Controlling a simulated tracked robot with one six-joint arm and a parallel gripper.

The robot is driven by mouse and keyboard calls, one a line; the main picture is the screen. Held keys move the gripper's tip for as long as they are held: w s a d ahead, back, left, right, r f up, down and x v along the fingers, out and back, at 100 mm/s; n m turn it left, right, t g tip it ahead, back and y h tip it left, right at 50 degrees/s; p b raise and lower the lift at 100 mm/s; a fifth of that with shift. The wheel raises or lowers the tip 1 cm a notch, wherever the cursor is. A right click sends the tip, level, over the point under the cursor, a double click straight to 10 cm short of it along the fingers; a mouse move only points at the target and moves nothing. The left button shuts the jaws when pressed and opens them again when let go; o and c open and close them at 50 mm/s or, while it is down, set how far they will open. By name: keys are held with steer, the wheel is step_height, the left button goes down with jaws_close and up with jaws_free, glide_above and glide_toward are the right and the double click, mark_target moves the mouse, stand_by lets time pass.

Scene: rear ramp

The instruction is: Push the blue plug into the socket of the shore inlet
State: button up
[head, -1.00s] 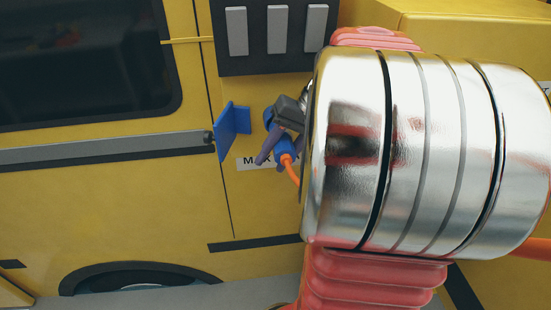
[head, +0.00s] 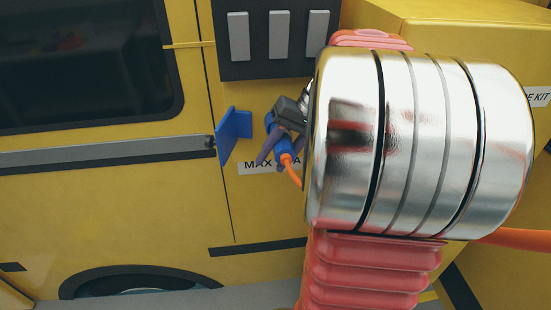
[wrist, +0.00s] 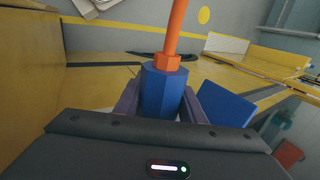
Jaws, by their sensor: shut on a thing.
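The blue plug (head: 284,146) is in my gripper (head: 277,147), whose purple fingers close on its two sides. An orange cable (head: 291,172) runs out of its back end. In the wrist view the plug (wrist: 163,92) stands between the fingers with the cable (wrist: 172,30) above it. The shore inlet shows as a blue part (head: 269,121) on the yellow wall, just beyond the gripper, partly covered by it. Its blue flap (head: 232,131) stands open to the left and also shows in the wrist view (wrist: 227,103). The socket and plug's front are hidden, so I cannot tell whether they touch.
A dark panel with three grey bars (head: 278,40) is above the inlet. A partly hidden label (head: 262,168) is below it. A grey rail (head: 105,152) runs along the yellow vehicle side at left. A yellow box (head: 460,40) juts out at right.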

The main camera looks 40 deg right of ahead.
steer(key=shift+w+d, duration=0.45)
steer(key=shift+w, duration=0.15)
steer(key=shift+w+d, duration=0.4)
steer(key=shift+w, duration=0.2)
stand_by(0.5)
steer(key=o, duration=1.4)
steer(key=shift+c, duration=0.2)
